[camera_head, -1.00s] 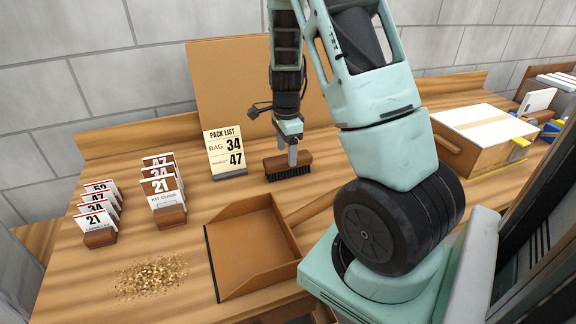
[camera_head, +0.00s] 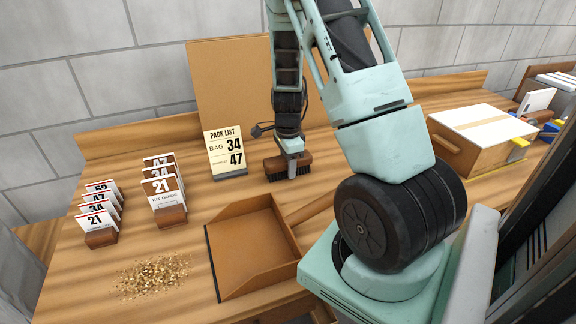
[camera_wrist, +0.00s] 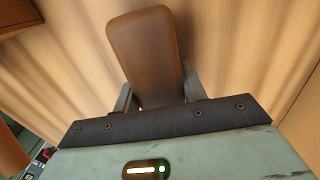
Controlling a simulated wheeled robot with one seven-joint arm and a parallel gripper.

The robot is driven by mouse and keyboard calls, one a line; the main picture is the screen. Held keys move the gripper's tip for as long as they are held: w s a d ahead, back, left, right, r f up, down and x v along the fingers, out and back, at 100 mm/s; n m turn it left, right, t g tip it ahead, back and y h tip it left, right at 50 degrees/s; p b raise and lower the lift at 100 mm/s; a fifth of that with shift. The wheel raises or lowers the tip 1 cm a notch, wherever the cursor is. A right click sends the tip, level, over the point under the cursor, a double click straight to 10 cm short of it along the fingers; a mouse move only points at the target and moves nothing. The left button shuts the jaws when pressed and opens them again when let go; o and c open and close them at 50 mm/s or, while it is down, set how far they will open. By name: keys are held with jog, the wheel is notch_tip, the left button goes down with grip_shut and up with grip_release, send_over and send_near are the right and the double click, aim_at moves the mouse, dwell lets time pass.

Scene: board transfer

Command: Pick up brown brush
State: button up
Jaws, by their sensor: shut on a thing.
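The brown brush (camera_head: 276,168) has a wooden back and dark bristles. It sits upright on the wooden table, right of the pack list sign, in the head view. My gripper (camera_head: 292,167) reaches down over it from above, its fingers at the brush's back. In the wrist view the brush's smooth brown back (camera_wrist: 144,50) extends away from between the two fingers, and my gripper (camera_wrist: 158,92) is shut on it. The bristles are hidden in the wrist view. I cannot tell any gap between bristles and table.
A brown dustpan (camera_head: 250,250) lies in front of the brush, with scattered golden bits (camera_head: 152,276) to its left. The pack list sign (camera_head: 225,152) stands just left of the brush. Card holders (camera_head: 172,216) stand further left. A white-topped wooden box (camera_head: 482,140) is at right.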

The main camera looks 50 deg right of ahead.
notch_tip(320, 180, up, 10)
jog(key=shift+r, duration=0.1)
dwell(0.4)
jog(key=shift+o, duration=1.2)
jog(key=shift+c, duration=0.3)
